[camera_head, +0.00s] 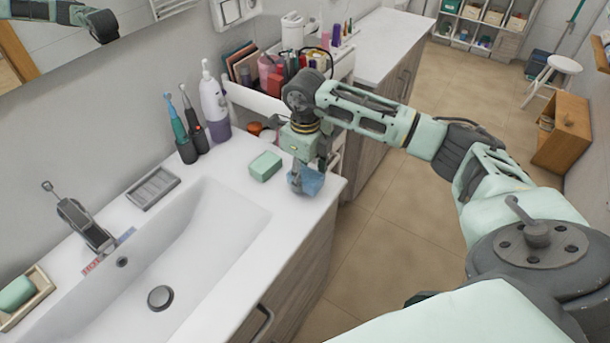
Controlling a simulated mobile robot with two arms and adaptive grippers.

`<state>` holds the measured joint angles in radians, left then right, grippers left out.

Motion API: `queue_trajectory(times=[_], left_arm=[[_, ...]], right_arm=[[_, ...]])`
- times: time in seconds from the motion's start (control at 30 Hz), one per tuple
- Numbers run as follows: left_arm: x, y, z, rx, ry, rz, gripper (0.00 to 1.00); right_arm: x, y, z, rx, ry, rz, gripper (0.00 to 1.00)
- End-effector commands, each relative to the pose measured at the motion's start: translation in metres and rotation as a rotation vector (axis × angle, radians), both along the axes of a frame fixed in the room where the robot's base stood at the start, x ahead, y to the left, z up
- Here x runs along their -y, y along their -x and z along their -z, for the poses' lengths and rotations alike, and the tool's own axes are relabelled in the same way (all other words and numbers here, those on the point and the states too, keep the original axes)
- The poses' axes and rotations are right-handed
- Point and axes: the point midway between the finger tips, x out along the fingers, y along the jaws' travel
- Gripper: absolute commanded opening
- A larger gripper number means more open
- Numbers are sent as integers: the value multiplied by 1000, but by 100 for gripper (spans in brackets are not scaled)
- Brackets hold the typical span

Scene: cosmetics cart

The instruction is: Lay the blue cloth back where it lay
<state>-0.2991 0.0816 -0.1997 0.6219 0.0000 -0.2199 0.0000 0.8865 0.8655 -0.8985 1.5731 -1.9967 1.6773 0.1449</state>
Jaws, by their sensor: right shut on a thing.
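The blue cloth (312,183) hangs bunched at my right gripper (299,180), just over the right front corner of the white sink counter. My right gripper points down and is shut on the cloth. I cannot tell whether the cloth's lower edge touches the counter. A green block like a soap bar (265,166) lies on the counter just left of the gripper. My left gripper does not show as a gripper over the counter.
The basin (190,245) with its tap (85,225) fills the counter's left part. A grey soap tray (153,187), electric toothbrushes (183,135) and a white-purple bottle (214,105) stand along the wall. A filled cosmetics cart (262,103) is behind my right gripper.

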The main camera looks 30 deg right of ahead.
Motion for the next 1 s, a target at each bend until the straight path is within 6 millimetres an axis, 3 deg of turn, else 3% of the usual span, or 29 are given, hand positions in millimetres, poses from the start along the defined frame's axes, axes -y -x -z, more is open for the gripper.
queue_trajectory(times=[0.2,0.53,0.57,0.7,0.77,1.0], left_arm=[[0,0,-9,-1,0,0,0],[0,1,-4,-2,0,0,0],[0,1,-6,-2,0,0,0],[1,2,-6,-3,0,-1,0],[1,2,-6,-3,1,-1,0],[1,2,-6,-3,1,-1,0]], right_arm=[[0,0,19,0,0,1,22],[0,0,24,1,0,0,22],[0,0,22,1,0,0,46],[0,0,22,1,0,0,58],[0,0,22,1,0,0,62],[0,0,22,1,0,0,62]])
